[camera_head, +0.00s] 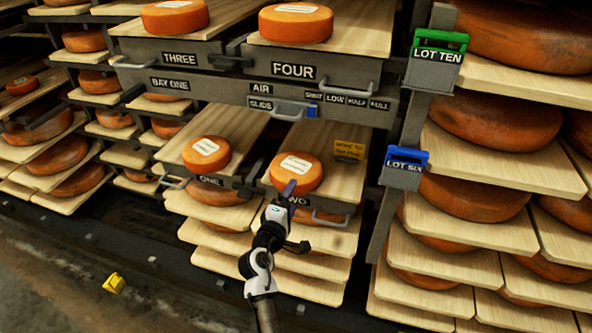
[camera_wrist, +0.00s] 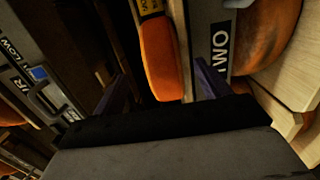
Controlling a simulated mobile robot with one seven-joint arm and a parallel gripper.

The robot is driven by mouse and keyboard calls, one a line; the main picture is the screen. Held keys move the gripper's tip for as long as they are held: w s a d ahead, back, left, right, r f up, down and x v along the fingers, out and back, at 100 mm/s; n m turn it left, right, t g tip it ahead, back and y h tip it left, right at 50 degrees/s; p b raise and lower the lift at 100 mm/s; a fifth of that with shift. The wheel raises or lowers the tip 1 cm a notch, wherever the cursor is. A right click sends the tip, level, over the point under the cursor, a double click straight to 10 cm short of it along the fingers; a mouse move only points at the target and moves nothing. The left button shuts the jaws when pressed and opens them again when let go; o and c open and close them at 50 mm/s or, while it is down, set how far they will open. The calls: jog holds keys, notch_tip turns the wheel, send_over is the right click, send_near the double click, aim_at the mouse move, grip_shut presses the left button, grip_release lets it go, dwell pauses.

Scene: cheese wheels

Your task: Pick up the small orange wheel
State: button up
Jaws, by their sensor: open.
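A small orange wheel (camera_head: 297,167) with a white label lies flat on the wooden board marked TWO (camera_head: 340,180). My gripper (camera_head: 288,189) is at its front edge in the head view and covers a bit of its lower side. In the wrist view the orange wheel (camera_wrist: 160,62) shows edge-on between the two dark fingers of my gripper (camera_wrist: 161,86), closer to the right finger. The jaws are open and hold nothing. I cannot tell whether a finger touches the wheel. A similar small orange wheel (camera_head: 207,153) lies on the board marked ONE (camera_head: 238,133).
Similar wheels lie above on boards THREE (camera_head: 174,16) and FOUR (camera_head: 296,23). A grey panel with handles (camera_head: 240,92) hangs over the lower boards. A yellow tag (camera_head: 349,150) stands right of the wheel. A post with green (camera_head: 440,40) and blue (camera_head: 407,155) boxes rises at right.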

aim_at(296, 172)
jog(key=w, duration=0.1)
jog(key=w+p, duration=0.1)
jog(key=w, duration=0.2)
jog(key=shift+w+d, duration=0.25)
jog(key=shift+w+d+f, duration=0.1)
jog(key=shift+w+d, duration=0.05)
jog(key=shift+w, duration=0.15)
grip_shut()
jog(key=shift+r, duration=0.25)
